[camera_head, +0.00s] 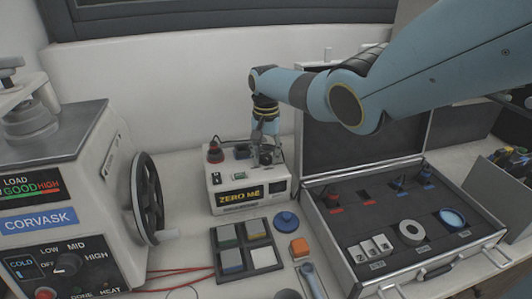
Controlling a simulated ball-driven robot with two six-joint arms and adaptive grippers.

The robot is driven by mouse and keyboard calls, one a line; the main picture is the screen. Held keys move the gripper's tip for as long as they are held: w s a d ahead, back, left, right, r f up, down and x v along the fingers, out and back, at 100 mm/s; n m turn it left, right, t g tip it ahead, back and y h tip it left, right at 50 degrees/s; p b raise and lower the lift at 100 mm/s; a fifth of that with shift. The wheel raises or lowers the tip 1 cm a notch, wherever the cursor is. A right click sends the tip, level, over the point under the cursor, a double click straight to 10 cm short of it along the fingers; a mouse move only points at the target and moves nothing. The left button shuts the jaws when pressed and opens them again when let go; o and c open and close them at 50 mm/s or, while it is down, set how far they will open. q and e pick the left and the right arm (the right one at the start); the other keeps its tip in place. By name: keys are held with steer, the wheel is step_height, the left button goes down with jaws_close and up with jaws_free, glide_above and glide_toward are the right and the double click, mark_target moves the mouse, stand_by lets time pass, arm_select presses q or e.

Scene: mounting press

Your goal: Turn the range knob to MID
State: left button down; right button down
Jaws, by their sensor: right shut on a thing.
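A small white instrument box (224,196) stands on the bench in the middle, with a lit yellow display reading ZERO ME. My right gripper (264,157) reaches down from above to the back right of its top and is shut on a small part there, apparently the range knob. The fingers hide the part, so its setting cannot be read. My left gripper is out of view.
The press handwheel (147,198) stands left of the box. A tray of coloured blocks (231,275), a blue lidded disc (286,221) and an orange block (299,247) lie in front. An open case (333,246) fills the right. Red cables (185,272) cross the front left.

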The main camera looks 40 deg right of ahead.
mark_target(266, 156)
steer(key=shift+w, duration=0.1)
steer(key=c, duration=0.9)
jaws_free()
steer(key=shift+c, duration=0.2)
step_height(266, 156, up, 12)
